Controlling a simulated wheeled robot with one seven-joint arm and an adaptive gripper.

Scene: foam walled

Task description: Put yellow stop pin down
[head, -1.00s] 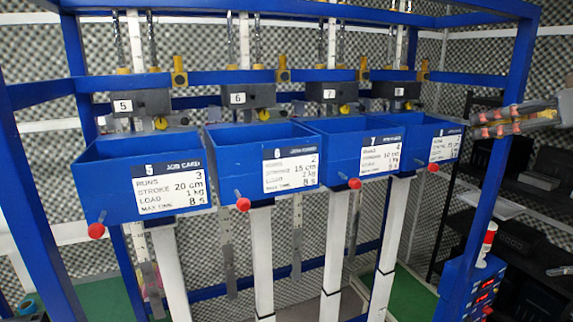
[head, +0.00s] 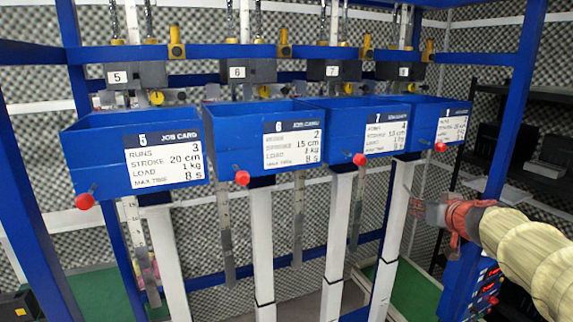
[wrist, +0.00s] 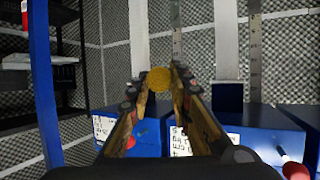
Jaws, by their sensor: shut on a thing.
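The yellow stop pin (wrist: 158,78) shows in the wrist view as a round yellow head between my fingertips. My gripper (wrist: 160,84) is shut on it, with the two fingers converging from either side. In the head view my gripper (head: 428,209) is at the right, below the rightmost blue bin. The pin cannot be made out there.
Several blue bins with job cards line the rig, the nearest being bin 5 (head: 90,150). Red knobs (head: 242,178) stick out at their fronts. A blue post (head: 513,100) stands at the right, near my arm. Dark shelves (wrist: 40,75) show in the wrist view.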

